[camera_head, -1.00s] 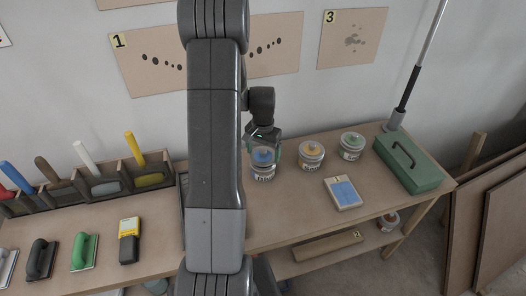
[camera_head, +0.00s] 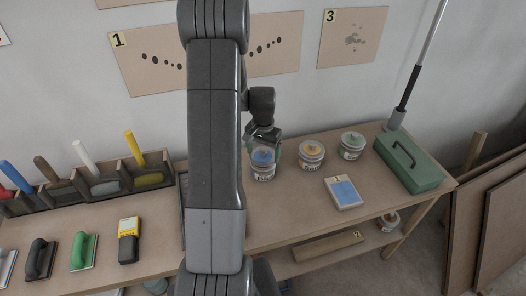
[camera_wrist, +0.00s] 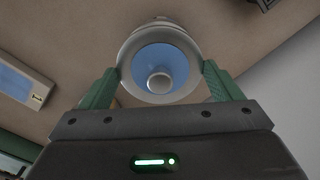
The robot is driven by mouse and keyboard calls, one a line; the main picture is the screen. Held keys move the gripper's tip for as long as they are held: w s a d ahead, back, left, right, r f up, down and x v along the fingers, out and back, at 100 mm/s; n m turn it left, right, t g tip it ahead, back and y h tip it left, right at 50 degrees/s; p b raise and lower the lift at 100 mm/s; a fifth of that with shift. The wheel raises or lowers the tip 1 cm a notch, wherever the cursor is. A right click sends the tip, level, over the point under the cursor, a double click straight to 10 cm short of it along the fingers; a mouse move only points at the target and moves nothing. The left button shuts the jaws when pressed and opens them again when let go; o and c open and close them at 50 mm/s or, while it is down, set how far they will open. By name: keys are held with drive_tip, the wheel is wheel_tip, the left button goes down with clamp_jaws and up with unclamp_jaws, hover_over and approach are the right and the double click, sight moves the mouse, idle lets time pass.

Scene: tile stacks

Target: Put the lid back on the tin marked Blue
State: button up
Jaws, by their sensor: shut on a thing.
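My gripper (camera_head: 263,147) is above the tin marked Blue (camera_head: 263,173) on the bench, left of the other two tins in the head view. In the wrist view its green fingers (camera_wrist: 161,70) are shut on the sides of a round lid (camera_wrist: 126,68), which has a pale grey rim, a blue face and a pale knob. The blue lid also shows between the fingers in the head view (camera_head: 262,157), right over the tin. A pale curved edge beyond the lid shows in the wrist view. I cannot tell whether the lid touches or sits on the tin.
An orange-topped tin (camera_head: 311,152) and a green-topped tin (camera_head: 352,144) stand to the right. A white-and-blue box (camera_head: 343,193) lies in front of them. A green toolbox (camera_head: 408,163) is at the bench's right end. Trowels and a tool rack (camera_head: 60,193) fill the left.

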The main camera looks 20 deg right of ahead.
idle(0.4)
drive_tip(key=o, duration=0.8)
drive_tip(key=shift+r+p, duration=2.1)
drive_tip(key=shift+r, duration=1.4)
clamp_jaws()
